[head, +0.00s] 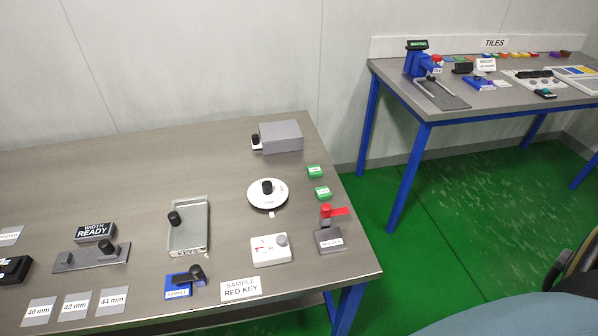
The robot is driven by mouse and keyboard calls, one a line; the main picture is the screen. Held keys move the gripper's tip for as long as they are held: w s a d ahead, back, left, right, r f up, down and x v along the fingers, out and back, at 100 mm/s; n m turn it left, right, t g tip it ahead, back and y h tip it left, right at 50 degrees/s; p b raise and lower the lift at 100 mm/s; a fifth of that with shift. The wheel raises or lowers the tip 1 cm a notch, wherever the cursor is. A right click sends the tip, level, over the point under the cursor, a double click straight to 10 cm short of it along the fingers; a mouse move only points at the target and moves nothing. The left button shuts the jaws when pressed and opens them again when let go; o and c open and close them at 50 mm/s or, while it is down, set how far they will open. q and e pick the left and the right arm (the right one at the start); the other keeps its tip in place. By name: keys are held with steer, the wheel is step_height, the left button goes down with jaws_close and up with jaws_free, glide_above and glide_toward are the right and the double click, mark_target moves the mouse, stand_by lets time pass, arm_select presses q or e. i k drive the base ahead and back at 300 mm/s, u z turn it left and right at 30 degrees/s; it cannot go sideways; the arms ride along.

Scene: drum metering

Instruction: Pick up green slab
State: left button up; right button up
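Two small green blocks with white labels lie on the near table's right side: one farther back (315,171) and one nearer (322,193). They lie apart from each other. On the far table, a row of small coloured pieces lies along the back edge, and one of them looks green (448,59). They are too small to tell their shape, and I cannot tell which green piece is the slab. Neither of my grippers is in view.
The near metal table (110,185) holds a white round dial (267,203), a grey box (281,136), a red-levered device (333,211) and a white box (271,250). A green-floored gap separates it from the far table (430,110), which holds a blue device (416,64).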

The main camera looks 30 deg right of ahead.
mark_target(315, 171)
steer(key=u, duration=2.75)
steer(key=k, duration=2.65)
steer(key=z, duration=1.35)
steer(key=i, duration=1)
